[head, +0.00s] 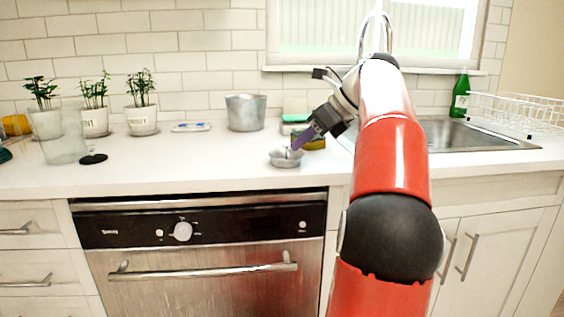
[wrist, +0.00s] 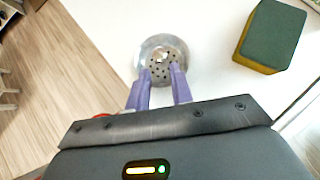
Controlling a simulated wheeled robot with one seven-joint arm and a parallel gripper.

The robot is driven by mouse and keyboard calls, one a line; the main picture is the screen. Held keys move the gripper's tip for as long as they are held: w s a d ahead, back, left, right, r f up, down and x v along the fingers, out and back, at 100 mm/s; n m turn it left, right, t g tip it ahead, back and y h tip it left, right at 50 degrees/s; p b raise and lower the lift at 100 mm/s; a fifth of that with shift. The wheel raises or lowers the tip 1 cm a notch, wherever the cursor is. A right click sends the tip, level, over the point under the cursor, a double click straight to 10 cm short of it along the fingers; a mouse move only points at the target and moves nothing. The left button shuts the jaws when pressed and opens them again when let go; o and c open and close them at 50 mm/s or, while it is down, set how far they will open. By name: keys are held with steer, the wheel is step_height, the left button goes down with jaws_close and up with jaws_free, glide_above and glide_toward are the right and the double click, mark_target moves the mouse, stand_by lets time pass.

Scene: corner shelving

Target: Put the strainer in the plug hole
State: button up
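The strainer (head: 286,160) is a small round metal cup with a holed bottom. It stands on the white counter near the front edge, left of the sink. It also shows in the wrist view (wrist: 178,47), just past my fingertips. My gripper (head: 293,149) points down at it with purple fingers. In the wrist view the fingers (wrist: 161,71) are apart, with their tips over the near part of the strainer. I cannot tell whether they touch it. The metal sink (head: 475,137) is at the right, partly behind my arm. The plug hole is hidden.
A green and yellow sponge (wrist: 272,38) lies right of the strainer in the wrist view. A metal pot (head: 245,113), potted plants (head: 141,118) and a glass (head: 60,140) stand at the left. A green bottle (head: 460,97) and a white dish rack (head: 515,112) are by the sink.

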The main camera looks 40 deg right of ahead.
mark_target(286, 154)
steer(key=b+x, duration=0.1)
steer(key=x, duration=0.3)
steer(key=shift+w+f, duration=0.25)
jaws_close()
